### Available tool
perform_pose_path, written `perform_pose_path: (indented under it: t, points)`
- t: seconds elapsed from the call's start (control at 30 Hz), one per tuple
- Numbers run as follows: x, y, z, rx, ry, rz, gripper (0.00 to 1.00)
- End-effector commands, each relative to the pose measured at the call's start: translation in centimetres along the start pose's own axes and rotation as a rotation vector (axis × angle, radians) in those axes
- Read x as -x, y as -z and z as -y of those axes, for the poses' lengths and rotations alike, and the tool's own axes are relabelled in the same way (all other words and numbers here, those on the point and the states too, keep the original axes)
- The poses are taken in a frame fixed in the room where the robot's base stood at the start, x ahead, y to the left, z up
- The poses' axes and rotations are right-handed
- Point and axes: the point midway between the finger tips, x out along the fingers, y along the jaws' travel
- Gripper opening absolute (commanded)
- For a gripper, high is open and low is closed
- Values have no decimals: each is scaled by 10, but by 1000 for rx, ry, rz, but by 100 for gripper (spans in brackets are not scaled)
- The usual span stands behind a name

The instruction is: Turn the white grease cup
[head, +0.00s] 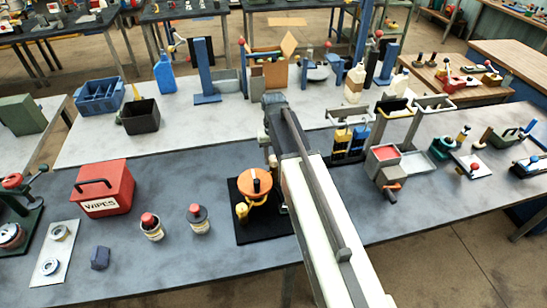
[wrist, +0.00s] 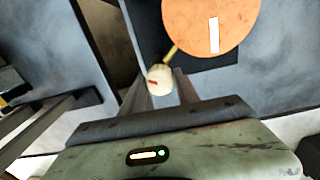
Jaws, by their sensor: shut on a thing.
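The white grease cup (wrist: 159,79) shows in the wrist view as a small cream-white ribbed knob with a red mark. It sits at the end of a brass stem beside an orange disc (wrist: 212,22) with a white stripe. My gripper (wrist: 160,86) is shut on the cup, with one finger on each side of it. In the head view the orange disc (head: 254,182) stands on a black base plate (head: 264,224), with a yellow part (head: 242,209) at its front left.
Two red-capped bottles (head: 151,226) (head: 198,218) and a red WIPES box (head: 103,188) stand to the left on the grey bench (head: 200,262). A red-and-grey device (head: 384,165) stands right of my arm. The bench between the bottles and the base plate is bare.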

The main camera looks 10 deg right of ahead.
Motion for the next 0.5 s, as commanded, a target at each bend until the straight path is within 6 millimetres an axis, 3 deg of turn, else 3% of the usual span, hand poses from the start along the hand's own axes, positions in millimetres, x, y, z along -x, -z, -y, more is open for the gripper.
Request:
perform_pose_path:
  t: [0.5]
  points:
    - [0,0,0,-166,1,0,0]
